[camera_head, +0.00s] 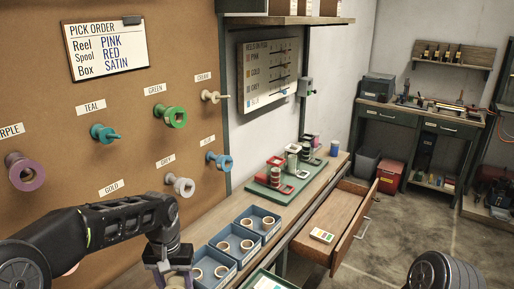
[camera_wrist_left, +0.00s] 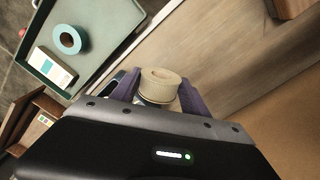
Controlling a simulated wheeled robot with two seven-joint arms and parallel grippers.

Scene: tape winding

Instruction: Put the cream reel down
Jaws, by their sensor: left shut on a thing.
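The cream reel (camera_wrist_left: 160,84) sits between the purple fingers of my left gripper (camera_wrist_left: 158,95) in the left wrist view. My left gripper is shut on it. Wooden bench top (camera_wrist_left: 215,55) shows behind the reel; I cannot tell whether the reel touches it. In the head view my left gripper (camera_head: 176,280) is at the bottom edge, left of the blue bins, and the reel is not clear there. On the board, a small cream spool-shaped holder (camera_head: 213,96) hangs under the CREAM label.
Blue bins (camera_head: 235,243) with cream rings stand along the bench. A green tray (camera_wrist_left: 88,75) holds a teal reel (camera_wrist_left: 67,39) and a white card (camera_wrist_left: 52,68). A green rack (camera_head: 283,182) stands farther back. An open drawer (camera_head: 338,222) juts out from the bench.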

